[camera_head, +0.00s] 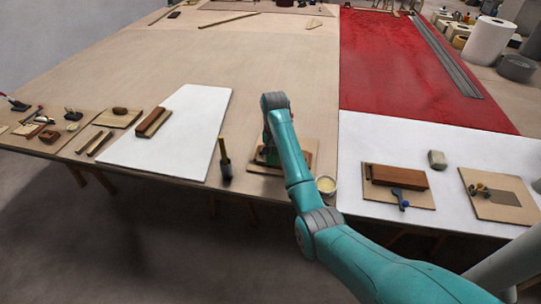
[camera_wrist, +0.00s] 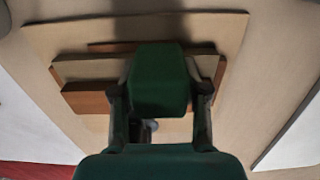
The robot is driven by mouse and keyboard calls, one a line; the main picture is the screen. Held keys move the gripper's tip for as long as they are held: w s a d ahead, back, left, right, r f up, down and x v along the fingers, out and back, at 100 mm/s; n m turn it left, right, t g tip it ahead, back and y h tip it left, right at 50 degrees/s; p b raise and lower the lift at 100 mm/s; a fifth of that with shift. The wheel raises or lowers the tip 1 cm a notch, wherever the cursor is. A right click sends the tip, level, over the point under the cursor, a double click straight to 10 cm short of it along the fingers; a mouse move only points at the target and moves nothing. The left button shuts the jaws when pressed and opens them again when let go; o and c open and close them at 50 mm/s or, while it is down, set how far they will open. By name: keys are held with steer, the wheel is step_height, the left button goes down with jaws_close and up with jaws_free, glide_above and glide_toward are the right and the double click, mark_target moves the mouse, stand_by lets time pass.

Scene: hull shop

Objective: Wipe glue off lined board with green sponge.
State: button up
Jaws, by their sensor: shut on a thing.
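My gripper (camera_wrist: 160,95) is shut on a green sponge (camera_wrist: 158,78), a dark green block between its two fingers in the wrist view. Below it is a light wooden board (camera_wrist: 222,28) bearing a pale strip and reddish-brown wood pieces (camera_wrist: 85,102). The sponge hides part of them, and I cannot tell whether it touches them. In the head view this board (camera_head: 308,146) lies near the table's front edge, with my arm covering much of it. I cannot make out ruled lines or glue on it.
A pale cup (camera_head: 326,185) stands right of my arm, and a dark-handled brush (camera_head: 225,165) left of the board. A white panel (camera_head: 185,120) lies left. Right are a board with a brown block (camera_head: 400,177), a grey block (camera_head: 437,160) and another board (camera_head: 480,207).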

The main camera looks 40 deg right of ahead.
mark_target(260, 159)
steer(key=shift+s+d, duration=0.6)
steer(key=shift+s, duration=0.2)
steer(key=shift+w+a+f, duration=0.1)
steer(key=shift+w+a, duration=1.05)
steer(key=shift+w, duration=0.25)
steer(key=shift+w+a+r, duration=0.2)
steer(key=shift+w+a, duration=0.85)
steer(key=shift+w, duration=0.3)
steer(key=shift+s+d+f, duration=0.2)
steer(key=shift+s+d, duration=0.9)
steer(key=shift+s, duration=0.25)
steer(key=shift+s+d+r, duration=0.15)
steer(key=shift+s+d, duration=0.95)
steer(key=shift+s, duration=0.3)
steer(key=shift+a, duration=0.1)
